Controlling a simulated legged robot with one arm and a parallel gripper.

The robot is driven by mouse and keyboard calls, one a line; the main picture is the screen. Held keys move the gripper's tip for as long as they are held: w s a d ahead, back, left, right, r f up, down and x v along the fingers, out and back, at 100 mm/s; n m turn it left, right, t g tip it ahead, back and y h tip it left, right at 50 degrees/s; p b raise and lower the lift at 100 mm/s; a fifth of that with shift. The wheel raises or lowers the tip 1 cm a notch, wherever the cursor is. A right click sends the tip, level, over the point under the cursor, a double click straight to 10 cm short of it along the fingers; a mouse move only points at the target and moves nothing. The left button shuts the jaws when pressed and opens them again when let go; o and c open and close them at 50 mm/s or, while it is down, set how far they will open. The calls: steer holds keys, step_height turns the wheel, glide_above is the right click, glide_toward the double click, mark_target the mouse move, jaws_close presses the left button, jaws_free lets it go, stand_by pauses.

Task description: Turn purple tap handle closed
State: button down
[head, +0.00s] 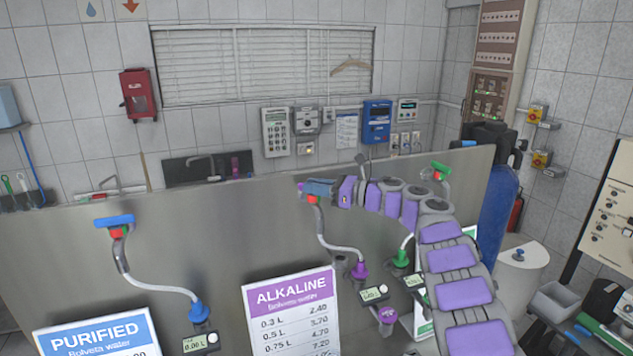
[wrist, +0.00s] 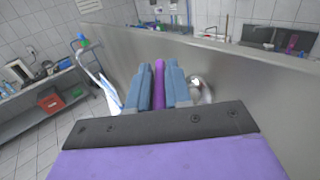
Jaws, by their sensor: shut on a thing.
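The purple tap handle (wrist: 159,97) shows in the wrist view as a narrow purple bar between the two blue-grey fingers of my gripper (wrist: 159,82). The fingers are shut on it from both sides. In the head view my gripper (head: 318,187) is at the top of the middle tap, and the fingers hide most of the handle there. A red part (head: 313,199) of this tap shows just below the fingers.
A tap with a blue handle (head: 115,221) stands to the left, above the PURIFIED sign (head: 98,338). A tap with a green handle (head: 440,167) stands to the right, behind my arm. The steel panel (head: 230,225) runs behind the taps.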

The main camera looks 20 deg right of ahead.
steer(key=shift+r+n+g+y+p, duration=0.4)
steer(key=shift+r+p, duration=0.05)
steer(key=shift+r+n+g+y+p, duration=0.15)
steer(key=shift+n+g+y+p, duration=0.15)
steer(key=shift+n+g+p, duration=0.15)
steer(key=n+g+y+p, duration=0.1)
steer(key=p, duration=0.1)
steer(key=shift+w+d+r+p, duration=0.1)
steer(key=shift+r+p, duration=0.3)
steer(key=shift+g+p, duration=0.35)
steer(key=shift+p, duration=0.05)
steer(key=shift+f+p, duration=0.1)
steer(key=shift+p, duration=0.25)
steer(key=shift+d+f+n+g+p, duration=0.1)
steer(key=shift+f+n+g+p, duration=0.15)
steer(key=shift+f+g+p, duration=0.55)
steer(key=shift+f, duration=0.4)
